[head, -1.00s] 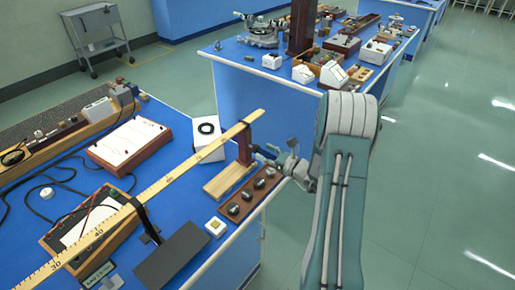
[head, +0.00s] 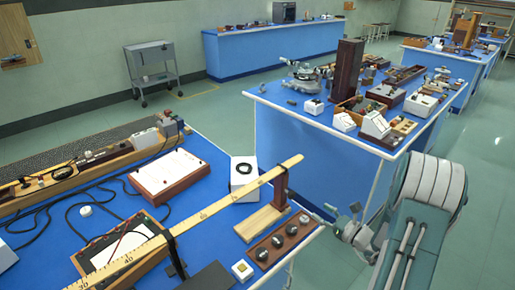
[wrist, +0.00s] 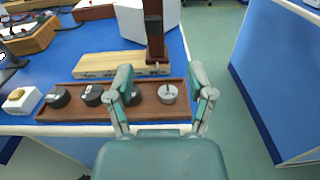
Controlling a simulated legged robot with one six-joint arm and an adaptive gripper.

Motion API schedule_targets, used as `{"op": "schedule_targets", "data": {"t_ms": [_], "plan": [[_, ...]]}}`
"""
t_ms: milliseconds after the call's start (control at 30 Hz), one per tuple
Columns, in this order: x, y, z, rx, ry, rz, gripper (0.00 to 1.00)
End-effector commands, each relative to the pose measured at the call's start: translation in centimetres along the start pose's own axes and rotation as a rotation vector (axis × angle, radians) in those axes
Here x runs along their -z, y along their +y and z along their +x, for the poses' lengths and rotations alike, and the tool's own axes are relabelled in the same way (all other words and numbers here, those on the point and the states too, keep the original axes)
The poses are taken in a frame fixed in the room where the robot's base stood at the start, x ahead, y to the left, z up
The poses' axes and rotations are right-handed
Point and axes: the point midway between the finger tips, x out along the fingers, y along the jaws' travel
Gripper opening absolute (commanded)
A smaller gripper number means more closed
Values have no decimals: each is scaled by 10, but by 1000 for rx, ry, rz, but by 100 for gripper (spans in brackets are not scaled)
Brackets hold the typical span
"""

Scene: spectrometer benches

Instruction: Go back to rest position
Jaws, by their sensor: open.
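My gripper (head: 345,215) is open and empty just beyond the right edge of the near blue bench (head: 216,203) in the head view. In the wrist view its two fingers (wrist: 160,76) stand apart. Past them lies a brown wooden tray (wrist: 65,114) with several round weights in it. One weight is light grey (wrist: 168,93), and the others are dark, one partly hidden by the left finger. The same tray (head: 275,257) shows left of the gripper in the head view. No contact with the tray or bench is visible.
A long yellow ruler (head: 222,205) runs over the near bench to an upright post (head: 280,190) on a wooden base. A white block (head: 243,176) stands behind the ruler. A second blue bench (head: 300,150) with instruments is behind. Green floor (head: 470,200) is free at the right.

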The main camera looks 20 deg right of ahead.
Motion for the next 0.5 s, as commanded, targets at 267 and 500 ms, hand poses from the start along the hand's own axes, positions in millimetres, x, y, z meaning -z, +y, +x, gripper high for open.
{"op": "schedule_targets", "data": {"t_ms": [267, 500], "plan": [[-36, 50, 25, -205, 55, -136, 69], [-85, 153, 40, -598, 172, -453, 69]]}}
